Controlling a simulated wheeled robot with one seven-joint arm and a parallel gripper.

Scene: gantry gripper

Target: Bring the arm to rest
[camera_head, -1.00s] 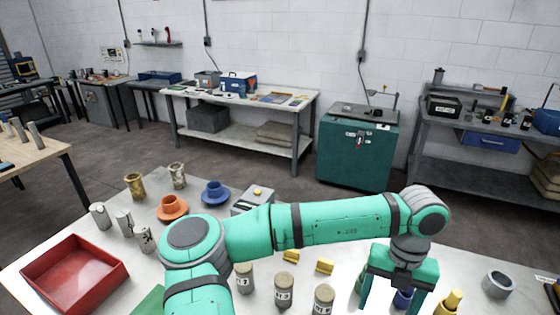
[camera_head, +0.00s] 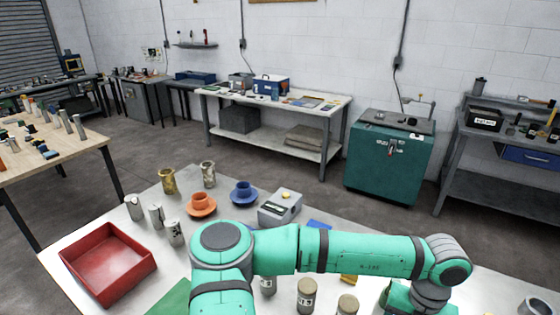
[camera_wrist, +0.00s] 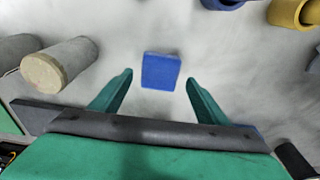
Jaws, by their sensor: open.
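My green arm reaches from the lower middle to the right across the white table (camera_head: 215,262) in the head view, with its wrist bent down at the lower right. The fingers are cut off there. In the wrist view my gripper (camera_wrist: 160,88) is open, its two green fingers apart with nothing held. A small blue block (camera_wrist: 161,71) lies on the table surface beyond and between the fingertips as seen there; I cannot tell the height gap.
A red tray (camera_head: 80,290) stands at the left of the table.

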